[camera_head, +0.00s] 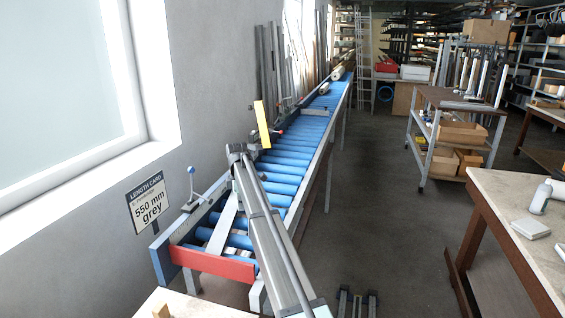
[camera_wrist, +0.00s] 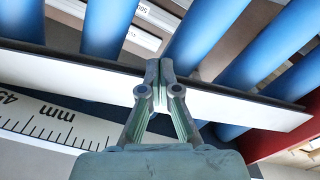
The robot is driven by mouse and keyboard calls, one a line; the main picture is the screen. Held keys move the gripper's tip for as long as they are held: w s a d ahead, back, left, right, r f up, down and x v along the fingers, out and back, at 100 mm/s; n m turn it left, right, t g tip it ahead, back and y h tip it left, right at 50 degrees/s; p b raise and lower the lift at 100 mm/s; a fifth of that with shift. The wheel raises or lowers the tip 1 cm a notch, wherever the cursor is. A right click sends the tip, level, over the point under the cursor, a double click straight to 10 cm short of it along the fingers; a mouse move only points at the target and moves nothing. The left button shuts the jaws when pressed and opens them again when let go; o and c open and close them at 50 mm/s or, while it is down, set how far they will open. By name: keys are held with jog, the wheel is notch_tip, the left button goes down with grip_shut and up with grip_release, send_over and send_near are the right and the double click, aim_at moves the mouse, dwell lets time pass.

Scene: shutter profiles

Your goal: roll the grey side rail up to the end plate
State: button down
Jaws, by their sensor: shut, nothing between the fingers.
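In the head view a pale grey bar, which looks like the side rail (camera_head: 224,224), lies along the blue rollers near the red end plate (camera_head: 213,263). My arm hides part of it. In the wrist view the rail (camera_wrist: 235,103) is a long pale strip with a dark edge, crossing the rollers. Its right end is close to the red end plate (camera_wrist: 275,135); I cannot tell whether they touch. Its left end is out of frame. My gripper (camera_wrist: 159,64) is shut and empty, its fingertips over the rail. Whether they touch it is unclear.
The roller conveyor (camera_head: 285,168) runs back along the left wall. A length card (camera_head: 150,203) reads 550 mm grey. A mm scale (camera_wrist: 50,122) lies beside the rail. A yellow bar (camera_head: 262,124) stands beyond my gripper. A workbench (camera_head: 500,190) is at the right, with floor free between.

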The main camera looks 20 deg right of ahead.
aim_at(232, 207)
jog(key=shift+w+a, duration=0.4)
jog(key=shift+a, duration=0.15)
jog(key=shift+w+a, duration=0.55)
jog(key=shift+a, duration=0.3)
jog(key=shift+w+a, duration=0.55)
jog(key=shift+a, duration=0.25)
dwell(0.7)
jog(key=shift+s+d, duration=0.1)
jog(key=shift+d, duration=0.05)
dwell(0.4)
jog(key=shift+s+d, duration=0.35)
jog(key=shift+d, duration=0.2)
jog(key=shift+r+p, duration=1.65)
jog(key=shift+r, duration=1.65)
